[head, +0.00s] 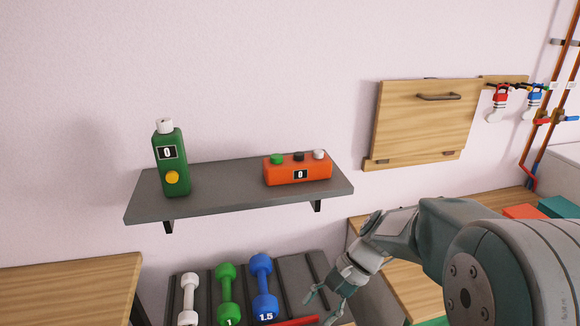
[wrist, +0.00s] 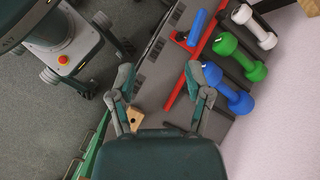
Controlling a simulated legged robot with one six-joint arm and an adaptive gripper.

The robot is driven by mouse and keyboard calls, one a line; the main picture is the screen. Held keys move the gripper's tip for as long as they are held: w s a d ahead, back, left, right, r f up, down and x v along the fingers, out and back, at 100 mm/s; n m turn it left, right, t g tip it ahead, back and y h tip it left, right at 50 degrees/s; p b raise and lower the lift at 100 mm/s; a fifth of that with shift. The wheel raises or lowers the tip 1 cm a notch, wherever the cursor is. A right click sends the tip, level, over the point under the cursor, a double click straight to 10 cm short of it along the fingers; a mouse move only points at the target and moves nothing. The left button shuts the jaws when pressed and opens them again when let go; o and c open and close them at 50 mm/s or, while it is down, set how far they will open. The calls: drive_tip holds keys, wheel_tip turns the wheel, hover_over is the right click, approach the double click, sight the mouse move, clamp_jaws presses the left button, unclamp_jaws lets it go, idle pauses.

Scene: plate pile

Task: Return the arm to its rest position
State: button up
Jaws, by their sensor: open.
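My gripper (head: 322,303) is at the lower middle right of the head view, at the end of my arm, beside the dumbbell rack (head: 292,268). In the wrist view my gripper (wrist: 162,78) has its two fingers spread apart, with nothing held between them. A small wooden piece (wrist: 136,118) shows near the left finger, below the gripper; I cannot tell what it is. My arm reaches in from the right side of the head view.
White (head: 188,298), green (head: 227,295) and blue (head: 264,290) dumbbells lie on the rack. A grey shelf (head: 228,200) above holds a green bottle (head: 171,160) and an orange button box (head: 298,168). Wooden tables (head: 70,290) stand left and right.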

drive_tip(key=s+d+r+n+t+h, duration=0.7)
drive_tip(key=s+d+r+t, duration=0.2)
drive_tip(key=s, duration=0.3)
drive_tip(key=shift+d+r+n+h, duration=0.25)
drive_tip(key=shift+r+n+h, duration=0.05)
drive_tip(key=shift+r, duration=0.45)
